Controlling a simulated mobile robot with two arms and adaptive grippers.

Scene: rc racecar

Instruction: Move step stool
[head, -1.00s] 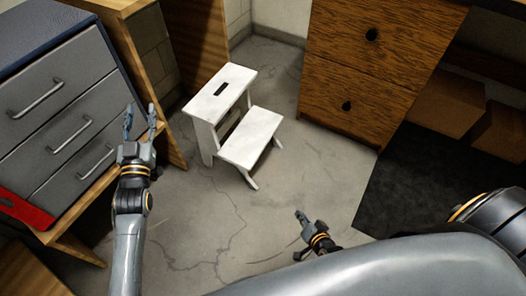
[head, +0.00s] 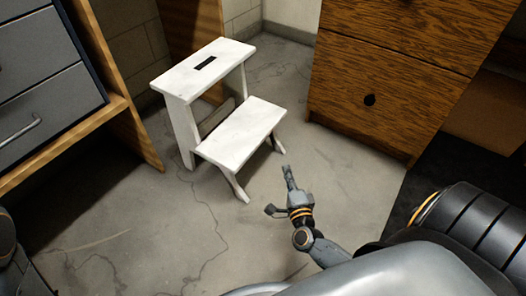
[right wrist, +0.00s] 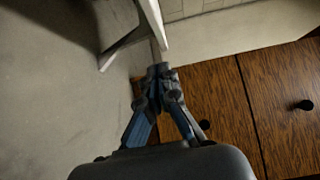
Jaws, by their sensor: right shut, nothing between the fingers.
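The white step stool (head: 228,131) stands upright on the concrete floor in the middle of the head view. Its top step has a dark slot, and its lower step faces toward me. My right gripper (head: 288,174) is just right of the stool's front leg, apart from it. In the right wrist view its fingertips (right wrist: 159,74) meet with nothing between them. Parts of the white stool's legs (right wrist: 150,22) show beyond the fingertips at the top of that view. My left gripper is out of view; only a piece of my left arm shows at the left edge.
A brown wooden drawer cabinet (head: 385,85) stands right of the stool. A grey drawer chest (head: 45,80) and a wooden bench (head: 65,145) stand at the left. A brick wall is behind. A dark mat lies at the right. The floor in front (head: 120,225) is clear.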

